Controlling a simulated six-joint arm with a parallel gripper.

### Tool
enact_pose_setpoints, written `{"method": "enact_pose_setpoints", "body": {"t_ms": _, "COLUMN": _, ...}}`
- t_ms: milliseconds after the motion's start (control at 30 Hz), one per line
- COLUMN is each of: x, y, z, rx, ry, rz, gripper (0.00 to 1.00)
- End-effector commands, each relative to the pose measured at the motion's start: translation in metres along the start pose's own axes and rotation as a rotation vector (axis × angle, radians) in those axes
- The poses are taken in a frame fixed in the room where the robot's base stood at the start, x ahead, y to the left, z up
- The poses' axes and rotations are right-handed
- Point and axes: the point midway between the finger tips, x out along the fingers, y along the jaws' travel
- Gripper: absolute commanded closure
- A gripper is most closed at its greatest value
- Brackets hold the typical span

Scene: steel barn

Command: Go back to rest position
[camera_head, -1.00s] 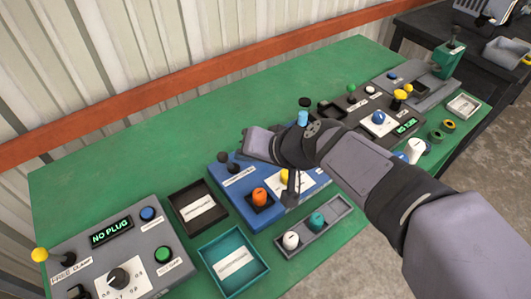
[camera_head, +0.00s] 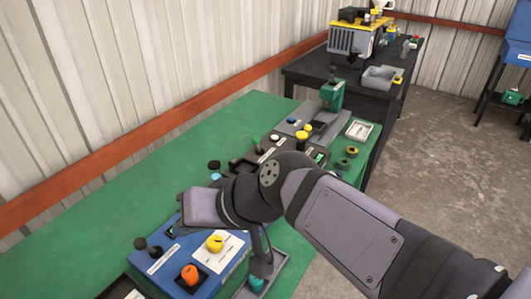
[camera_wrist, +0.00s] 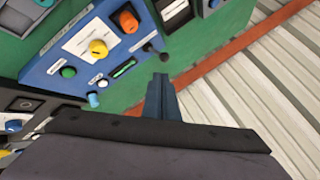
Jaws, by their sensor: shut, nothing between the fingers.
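My gripper shows in the wrist view as narrow blue-grey fingers (camera_wrist: 161,98), shut with nothing between them. The fingers are near the edge of a blue control panel (camera_wrist: 50,62), and I see no contact. In the head view my wrist and forearm reach in from the lower right over the green bench (camera_head: 110,205) and the blue panel (camera_head: 170,270). My fingertips cannot be made out there. The panel carries a yellow knob (camera_head: 215,243), an orange knob (camera_head: 190,274) and dark-topped levers (camera_head: 140,243). My arm hides its right part.
Beyond my wrist are a dark panel with a yellow knob (camera_head: 302,134) and a green press-like device (camera_head: 332,93). A black table (camera_head: 310,70) with a yellow-and-grey machine (camera_head: 355,38) stands behind. A ribbed wall with an orange rail (camera_head: 180,112) runs along the left. The bench's left part is bare.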

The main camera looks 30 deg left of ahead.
Motion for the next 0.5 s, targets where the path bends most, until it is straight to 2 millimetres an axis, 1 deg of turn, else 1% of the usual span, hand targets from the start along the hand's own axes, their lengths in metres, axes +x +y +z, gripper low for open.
{"method": "enact_pose_setpoints", "body": {"t_ms": 67, "x": 0.0, "y": 0.0, "z": 0.0, "rx": 0.019, "ry": 0.001, "rz": 0.0, "gripper": 1.0}}
{"method": "enact_pose_setpoints", "body": {"t_ms": 133, "x": 0.0, "y": 0.005, "z": -0.001, "rx": 0.031, "ry": 0.005, "rz": 0.021, "gripper": 1.0}}
{"method": "enact_pose_setpoints", "body": {"t_ms": 167, "x": 0.001, "y": 0.011, "z": 0.001, "rx": 0.028, "ry": 0.001, "rz": 0.039, "gripper": 1.0}}
{"method": "enact_pose_setpoints", "body": {"t_ms": 233, "x": 0.007, "y": 0.032, "z": 0.015, "rx": 0.02, "ry": -0.031, "rz": 0.097, "gripper": 1.0}}
{"method": "enact_pose_setpoints", "body": {"t_ms": 267, "x": 0.01, "y": 0.042, "z": 0.024, "rx": 0.017, "ry": -0.048, "rz": 0.124, "gripper": 1.0}}
{"method": "enact_pose_setpoints", "body": {"t_ms": 367, "x": 0.019, "y": 0.081, "z": 0.061, "rx": -0.002, "ry": -0.127, "rz": 0.223, "gripper": 1.0}}
{"method": "enact_pose_setpoints", "body": {"t_ms": 400, "x": 0.02, "y": 0.098, "z": 0.08, "rx": -0.014, "ry": -0.166, "rz": 0.266, "gripper": 1.0}}
{"method": "enact_pose_setpoints", "body": {"t_ms": 467, "x": 0.018, "y": 0.127, "z": 0.107, "rx": -0.028, "ry": -0.223, "rz": 0.334, "gripper": 1.0}}
{"method": "enact_pose_setpoints", "body": {"t_ms": 500, "x": 0.011, "y": 0.148, "z": 0.122, "rx": -0.021, "ry": -0.253, "rz": 0.381, "gripper": 1.0}}
